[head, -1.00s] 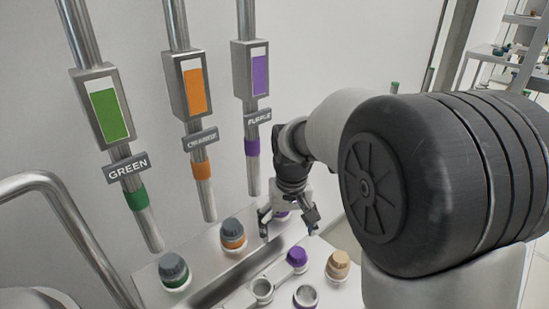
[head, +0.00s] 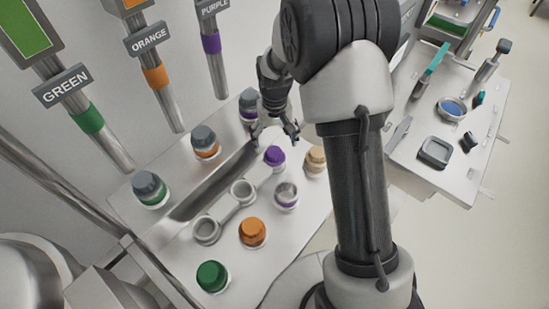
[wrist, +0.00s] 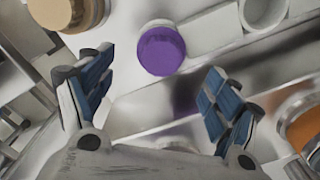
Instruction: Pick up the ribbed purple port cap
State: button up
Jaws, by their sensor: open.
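The ribbed purple port cap (head: 274,155) sits on the white bench top at the end of a row of pale ring holders. In the wrist view the purple cap (wrist: 161,50) lies just beyond and between my fingertips. My gripper (head: 277,133) is open and empty, above the bench close to the cap. In the wrist view its two blue-padded fingers (wrist: 158,82) are spread apart, and neither touches the cap.
A tan cap (head: 316,157) stands close to the right. An open metallic cup (head: 286,195), an orange cap (head: 252,232) and a green cap (head: 212,276) stand nearer. Grey-topped bottles (head: 204,140) line the back ledge. Labelled pipes (head: 155,75) hang behind.

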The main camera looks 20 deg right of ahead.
aim_at(275, 151)
jog(key=f+b, duration=0.1)
jog(key=f, duration=0.4)
jog(key=shift+s+a+f+b, duration=0.1)
jog(key=shift+s+f+b, duration=0.1)
jog(key=shift+b, duration=0.2)
jog(key=shift+f, duration=0.35)
jog(key=shift+r, duration=0.1)
jog(key=shift+c, duration=0.2)
jog(key=c, duration=1.3)
notch_tip(275, 151, up, 20)
jog(key=p, duration=0.5)
